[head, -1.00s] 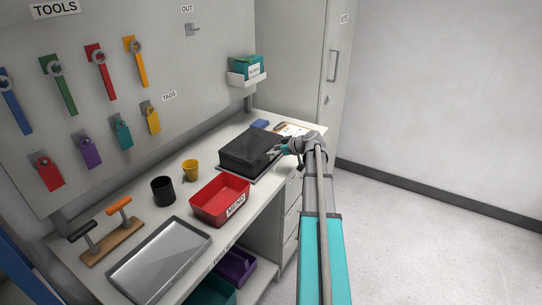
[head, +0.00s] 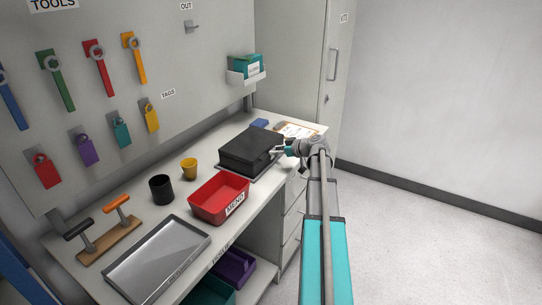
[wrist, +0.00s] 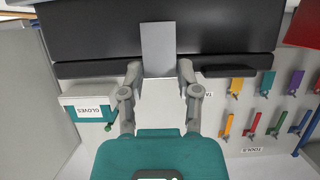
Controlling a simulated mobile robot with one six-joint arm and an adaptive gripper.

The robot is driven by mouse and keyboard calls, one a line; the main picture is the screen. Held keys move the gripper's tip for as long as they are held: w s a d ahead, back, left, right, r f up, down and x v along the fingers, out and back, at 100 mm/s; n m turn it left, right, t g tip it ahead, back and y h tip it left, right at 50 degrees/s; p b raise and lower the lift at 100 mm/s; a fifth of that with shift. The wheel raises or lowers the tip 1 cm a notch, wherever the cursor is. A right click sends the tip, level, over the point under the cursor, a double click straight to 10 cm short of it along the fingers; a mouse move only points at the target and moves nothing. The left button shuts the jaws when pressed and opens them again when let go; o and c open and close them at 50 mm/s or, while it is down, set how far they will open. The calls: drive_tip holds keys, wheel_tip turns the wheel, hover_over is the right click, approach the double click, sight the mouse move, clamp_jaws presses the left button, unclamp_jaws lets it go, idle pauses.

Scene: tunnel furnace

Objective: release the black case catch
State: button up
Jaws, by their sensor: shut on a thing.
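The black case (head: 247,145) lies closed on the bench in the head view, and its dark side fills the top of the wrist view (wrist: 90,30). Its catch, a light grey plate (wrist: 158,45), shows in the middle of the case front in the wrist view. My gripper (wrist: 160,72) is at the catch, with one finger on each side of the plate's end, shut on it. In the head view my gripper (head: 281,151) is at the right side of the case. The finger contact is too small to see there.
A red bin (head: 218,200), a black cup (head: 161,189) and a yellow cup (head: 189,168) stand left of the case. A clipboard (head: 298,130) and a blue block (head: 260,123) lie behind it. A tall cabinet (head: 300,60) stands beyond. The floor at right is clear.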

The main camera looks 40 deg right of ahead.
drive_tip(key=shift+s+f, duration=0.1)
drive_tip(key=shift+s+d+f+t+b, duration=0.1)
drive_tip(key=shift+s+f+t+b, duration=0.15)
drive_tip(key=shift+b, duration=0.55)
drive_tip(key=shift+s+f+t+b, duration=0.1)
drive_tip(key=shift+t+b, duration=0.15)
drive_tip(key=shift+b, duration=0.05)
drive_tip(key=shift+s+d, duration=0.1)
drive_tip(key=shift+y, duration=0.3)
